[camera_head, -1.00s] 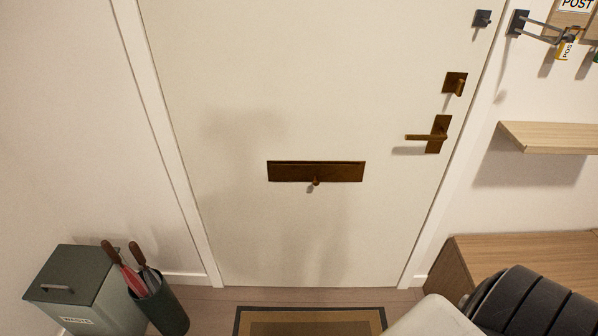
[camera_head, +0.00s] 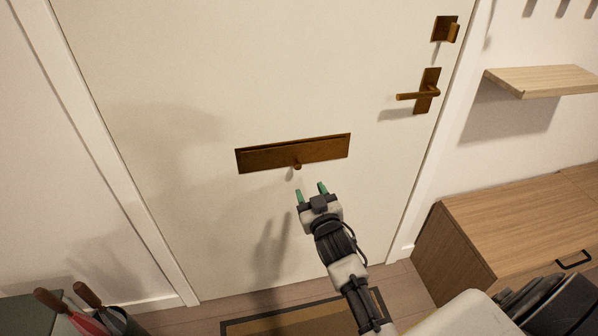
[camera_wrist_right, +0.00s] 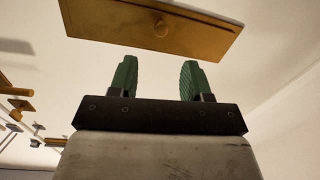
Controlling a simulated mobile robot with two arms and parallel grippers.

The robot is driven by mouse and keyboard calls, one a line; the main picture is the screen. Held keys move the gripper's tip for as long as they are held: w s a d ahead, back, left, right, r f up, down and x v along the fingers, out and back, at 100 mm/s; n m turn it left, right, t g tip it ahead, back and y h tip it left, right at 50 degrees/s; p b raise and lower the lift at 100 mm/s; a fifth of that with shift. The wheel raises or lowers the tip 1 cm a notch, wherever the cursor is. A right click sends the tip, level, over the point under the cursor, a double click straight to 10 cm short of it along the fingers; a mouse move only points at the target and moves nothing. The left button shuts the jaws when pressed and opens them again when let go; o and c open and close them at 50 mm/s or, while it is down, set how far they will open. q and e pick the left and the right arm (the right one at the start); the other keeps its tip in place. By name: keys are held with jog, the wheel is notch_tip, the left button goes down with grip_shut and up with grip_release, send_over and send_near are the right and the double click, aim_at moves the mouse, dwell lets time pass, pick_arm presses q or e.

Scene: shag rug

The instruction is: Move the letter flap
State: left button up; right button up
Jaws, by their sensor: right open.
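The brown letter flap (camera_head: 270,157) is a wide plate set in the white door, with a small knob (camera_head: 297,166) at its lower middle. It looks closed. My right gripper (camera_head: 311,190) is open and empty, its two green fingertips pointing up at the door just below the knob, apart from it. In the right wrist view the flap (camera_wrist_right: 120,25) spans the top, with the knob (camera_wrist_right: 160,28) above and between the open fingers (camera_wrist_right: 159,75). My left gripper is not in view.
A lever handle (camera_head: 418,95) and a lock (camera_head: 446,29) are on the door's right side. A wooden shelf (camera_head: 540,80) and a wooden cabinet (camera_head: 510,225) stand at the right. A bin (camera_head: 30,312) and umbrellas (camera_head: 75,315) are at the lower left. A mat (camera_head: 270,325) lies below the door.

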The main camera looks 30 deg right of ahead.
aim_at(299, 168)
jog(key=w, duration=0.3)
jog(key=w+d, duration=0.1)
jog(key=w, duration=0.2)
jog(key=w+b, duration=0.1)
jog(key=w, duration=0.1)
jog(key=shift+w+d+f, duration=0.1)
jog(key=shift+w+d, duration=0.2)
jog(key=shift+w, duration=0.1)
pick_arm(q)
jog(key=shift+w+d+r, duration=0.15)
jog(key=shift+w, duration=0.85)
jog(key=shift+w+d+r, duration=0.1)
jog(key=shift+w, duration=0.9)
pick_arm(e)
jog(key=shift+w+d, duration=0.1)
jog(key=shift+w, duration=0.6)
jog(key=shift+c, duration=0.4)
grip_shut()
